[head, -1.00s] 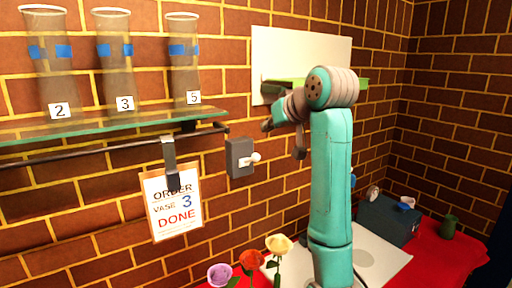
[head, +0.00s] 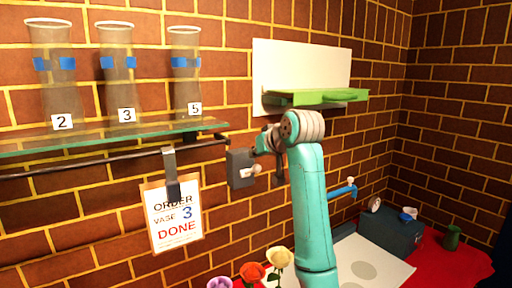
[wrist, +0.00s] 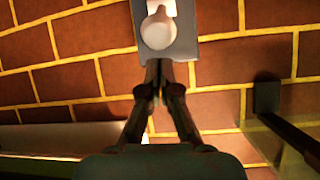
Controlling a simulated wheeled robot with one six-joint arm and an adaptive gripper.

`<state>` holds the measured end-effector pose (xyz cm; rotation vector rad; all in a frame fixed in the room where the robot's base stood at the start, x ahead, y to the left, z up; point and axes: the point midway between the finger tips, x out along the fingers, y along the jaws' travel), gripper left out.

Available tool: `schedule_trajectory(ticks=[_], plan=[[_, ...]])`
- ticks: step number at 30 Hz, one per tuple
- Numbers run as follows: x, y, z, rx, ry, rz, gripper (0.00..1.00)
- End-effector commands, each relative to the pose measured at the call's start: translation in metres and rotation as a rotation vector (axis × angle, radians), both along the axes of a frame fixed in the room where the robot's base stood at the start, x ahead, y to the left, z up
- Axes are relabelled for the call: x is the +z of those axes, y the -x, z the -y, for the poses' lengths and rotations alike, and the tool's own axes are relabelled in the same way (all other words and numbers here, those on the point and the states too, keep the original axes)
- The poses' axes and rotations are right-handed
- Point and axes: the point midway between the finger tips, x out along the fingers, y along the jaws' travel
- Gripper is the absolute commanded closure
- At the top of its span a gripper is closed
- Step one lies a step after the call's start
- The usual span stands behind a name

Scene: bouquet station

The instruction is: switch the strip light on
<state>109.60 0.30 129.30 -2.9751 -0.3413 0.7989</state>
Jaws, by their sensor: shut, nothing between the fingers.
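The wall switch is a grey box (head: 240,170) with a white knob (head: 254,170) on the brick wall, right of the order card. In the wrist view the switch plate (wrist: 209,22) is at the top, and its round white knob (wrist: 158,31) is close ahead of my fingertips. My gripper (wrist: 158,75) is shut and empty, with its fingertips by the plate's edge. The frames do not show clearly whether they touch the knob. In the head view my gripper (head: 264,146) is just right of the switch, partly hidden by my arm. I cannot identify the strip light for certain.
A glass shelf (head: 100,138) with numbered vases and a rail is on the left. The order card (head: 174,215) hangs from it. A green ledge (head: 318,97) juts from a white panel above my arm. Roses (head: 279,259) stand below. A blue peg (head: 343,191) is right.

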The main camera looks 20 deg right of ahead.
Motion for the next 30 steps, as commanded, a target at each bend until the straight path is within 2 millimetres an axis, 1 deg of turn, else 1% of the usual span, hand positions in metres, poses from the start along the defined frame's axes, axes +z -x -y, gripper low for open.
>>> schedule_trajectory(ticks=[1,7,22,30], plan=[[-0.005,0.004,0.000,0.000,-0.001,-0.001,1.00],[-0.012,0.014,0.001,0.001,0.000,-0.002,1.00],[-0.014,0.016,0.002,0.001,-0.003,0.007,1.00],[-0.024,0.022,0.005,-0.001,-0.033,0.098,1.00]])
